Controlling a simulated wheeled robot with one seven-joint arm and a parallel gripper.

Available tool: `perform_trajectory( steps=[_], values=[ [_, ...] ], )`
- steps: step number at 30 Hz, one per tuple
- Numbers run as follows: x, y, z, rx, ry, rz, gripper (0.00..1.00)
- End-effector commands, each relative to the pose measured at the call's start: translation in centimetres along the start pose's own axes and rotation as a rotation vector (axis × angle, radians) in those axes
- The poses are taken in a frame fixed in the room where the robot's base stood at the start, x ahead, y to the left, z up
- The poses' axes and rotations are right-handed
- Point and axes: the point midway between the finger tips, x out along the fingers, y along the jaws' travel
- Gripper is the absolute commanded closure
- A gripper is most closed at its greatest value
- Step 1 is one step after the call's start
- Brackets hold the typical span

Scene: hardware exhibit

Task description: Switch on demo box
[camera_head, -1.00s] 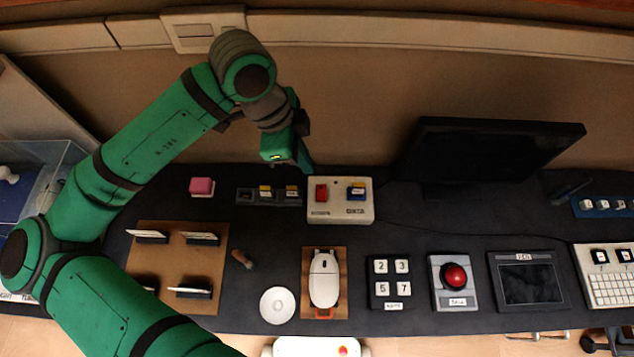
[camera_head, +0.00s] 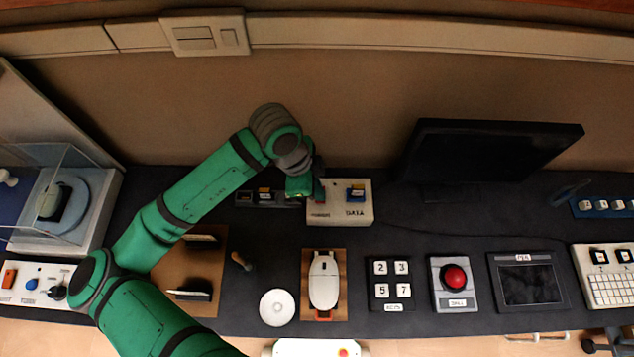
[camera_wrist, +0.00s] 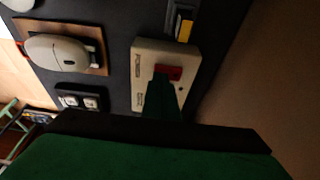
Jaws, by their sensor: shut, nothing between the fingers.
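Whether the fingertips touch the switch I cannot tell. In the head view my gripper (camera_head: 312,195) is shut and empty at the box's left side, hiding most of the red switch.
A black strip with small switches (camera_head: 262,197) lies just left of the box. In front are a white mouse-like device on a brown board (camera_head: 323,280), a number keypad (camera_head: 391,283) and a red button panel (camera_head: 454,278). A dark monitor (camera_head: 490,150) stands at right.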

Motion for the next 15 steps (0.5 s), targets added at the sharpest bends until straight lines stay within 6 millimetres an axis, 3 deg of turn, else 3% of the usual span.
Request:
perform_trajectory(
  steps=[15],
  values=[
    [0.72,0.15,0.22,0.0,0.001,0.0,1.0]
  ],
)
